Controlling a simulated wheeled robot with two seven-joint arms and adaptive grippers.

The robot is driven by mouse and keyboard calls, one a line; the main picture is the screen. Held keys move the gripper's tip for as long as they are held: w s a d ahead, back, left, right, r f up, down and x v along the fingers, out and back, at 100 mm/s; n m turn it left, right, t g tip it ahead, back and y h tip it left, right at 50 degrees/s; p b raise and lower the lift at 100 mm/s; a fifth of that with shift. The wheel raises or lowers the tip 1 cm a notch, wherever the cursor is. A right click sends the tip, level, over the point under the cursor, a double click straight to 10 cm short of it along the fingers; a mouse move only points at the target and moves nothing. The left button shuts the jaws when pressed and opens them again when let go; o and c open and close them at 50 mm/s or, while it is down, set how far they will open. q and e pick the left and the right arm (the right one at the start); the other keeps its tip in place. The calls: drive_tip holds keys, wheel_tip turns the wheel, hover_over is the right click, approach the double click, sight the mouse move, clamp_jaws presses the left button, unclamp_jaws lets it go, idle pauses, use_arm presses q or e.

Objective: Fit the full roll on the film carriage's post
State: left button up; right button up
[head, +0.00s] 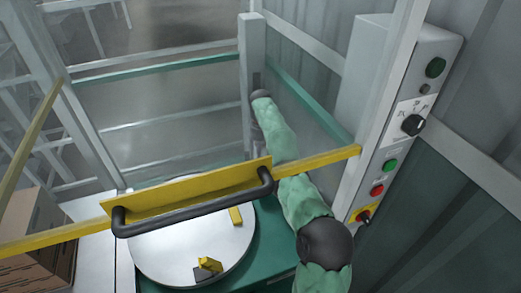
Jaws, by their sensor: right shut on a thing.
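My right arm in its green sleeve reaches up from the bottom, past the right end of a yellow barrier, to the grey mast (248,60). Its dark far end, where my right gripper (260,94) is, lies close in front of the mast. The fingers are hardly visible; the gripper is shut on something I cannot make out. No film roll can be recognised, and the film carriage and its post cannot be made out at the mast. My left gripper is not in view.
The yellow barrier (65,235) with a black handle (195,212) crosses in front. Below it is a round white turntable (180,250) with yellow blocks. A control box (405,95) with knobs and buttons stands right. Cartons (38,235) stand left.

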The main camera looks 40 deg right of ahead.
drive_tip(key=shift+f, duration=0.2)
idle(0.5)
drive_tip(key=shift+f+b, duration=0.85)
drive_tip(key=shift+f, duration=1)
drive_tip(key=shift+f, duration=0.25)
drive_tip(key=shift+f+b, duration=0.55)
drive_tip(key=shift+f, duration=1)
drive_tip(key=shift+f, duration=0.25)
drive_tip(key=shift+f+b, duration=0.55)
drive_tip(key=shift+f, duration=0.75)
drive_tip(key=o, duration=1.1)
